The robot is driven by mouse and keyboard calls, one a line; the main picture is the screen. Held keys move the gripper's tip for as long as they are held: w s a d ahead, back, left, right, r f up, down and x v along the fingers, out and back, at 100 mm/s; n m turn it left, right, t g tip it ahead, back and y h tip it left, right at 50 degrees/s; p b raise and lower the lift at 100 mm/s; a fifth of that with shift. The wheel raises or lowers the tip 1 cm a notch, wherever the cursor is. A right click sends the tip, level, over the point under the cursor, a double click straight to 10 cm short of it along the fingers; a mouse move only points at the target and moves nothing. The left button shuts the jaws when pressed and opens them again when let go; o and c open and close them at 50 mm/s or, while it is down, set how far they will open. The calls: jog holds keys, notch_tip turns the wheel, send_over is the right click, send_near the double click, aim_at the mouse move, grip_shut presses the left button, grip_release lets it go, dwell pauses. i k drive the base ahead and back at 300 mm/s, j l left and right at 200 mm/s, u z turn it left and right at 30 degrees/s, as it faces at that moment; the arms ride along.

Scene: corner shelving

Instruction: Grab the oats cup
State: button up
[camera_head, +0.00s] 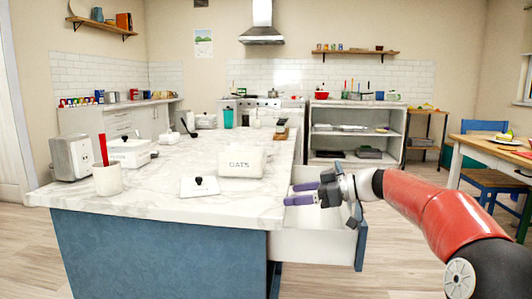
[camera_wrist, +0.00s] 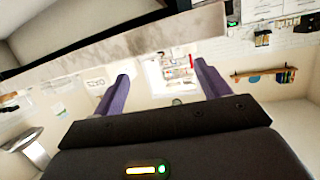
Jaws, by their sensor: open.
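The oats cup (camera_head: 242,163) is a white, box-like container with "OATS" on its front. It stands upright on the marble counter (camera_head: 150,205), near its right edge. A white lid with a dark knob (camera_head: 199,187) lies on the counter to its left and front. My gripper (camera_head: 288,194) is to the right of and a little below the cup in the head view, apart from it. Its two purple fingers point left. In the wrist view my gripper (camera_wrist: 162,73) is open, with nothing clearly held between the fingers.
An open white drawer (camera_head: 312,245) with a blue front sticks out below my gripper. A white mug (camera_head: 107,180) with a red utensil, a toaster (camera_head: 72,157) and a lidded white container (camera_head: 128,150) stand at the counter's left. A dining table (camera_head: 500,157) is at right.

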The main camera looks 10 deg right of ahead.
aim_at(270, 151)
jog(key=i+l, duration=0.1)
jog(key=i, duration=0.5)
jog(key=i+l, duration=0.1)
jog(key=i, duration=0.45)
